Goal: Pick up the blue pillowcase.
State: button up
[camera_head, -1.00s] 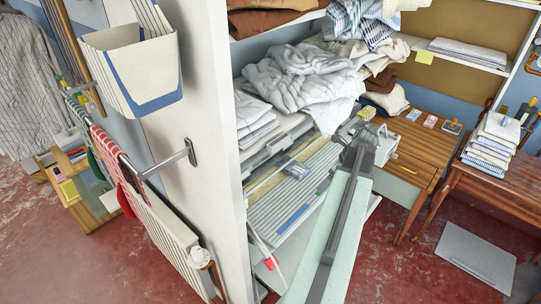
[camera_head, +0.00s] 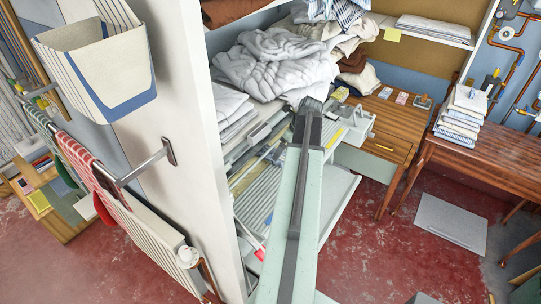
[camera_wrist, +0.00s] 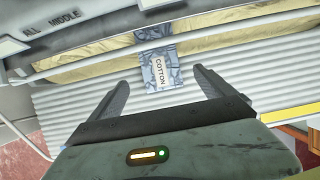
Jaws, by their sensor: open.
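In the wrist view, a small blue patterned piece (camera_wrist: 158,56) marked "COTTON" hangs from the ironer's roller slot over the ribbed surface (camera_wrist: 75,108). It is the only blue cloth-like thing there; I cannot tell if it is the pillowcase. My gripper (camera_wrist: 163,80) is open, one finger on each side of the piece, with nothing clearly held. I cannot tell how far above it the fingers are. In the head view my arm reaches into the ironer (camera_head: 262,188) and hides its middle, and the blue piece does not show.
Crumpled white laundry (camera_head: 270,62) lies on the shelf above the ironer. A white partition (camera_head: 180,100) with a towel rail (camera_head: 145,168) stands at left. A wooden desk (camera_head: 400,125) and a table with a folded linen stack (camera_head: 460,118) stand at right. Red floor is open at the front.

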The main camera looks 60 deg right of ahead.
aim_at(270, 154)
jog(key=shift+w, duration=0.15)
jog(key=b+x, duration=0.2)
jog(key=x, duration=0.1)
jog(key=b+x, duration=0.2)
jog(key=b, duration=0.1)
jog(key=shift+w+f, duration=0.2)
jog(key=shift+w, duration=0.35)
jog(key=shift+r, duration=0.2)
jog(key=c, duration=1.5)
jog(key=shift+o, duration=0.2)
jog(key=shift+r+p, duration=0.2)
jog(key=shift+p, duration=0.2)
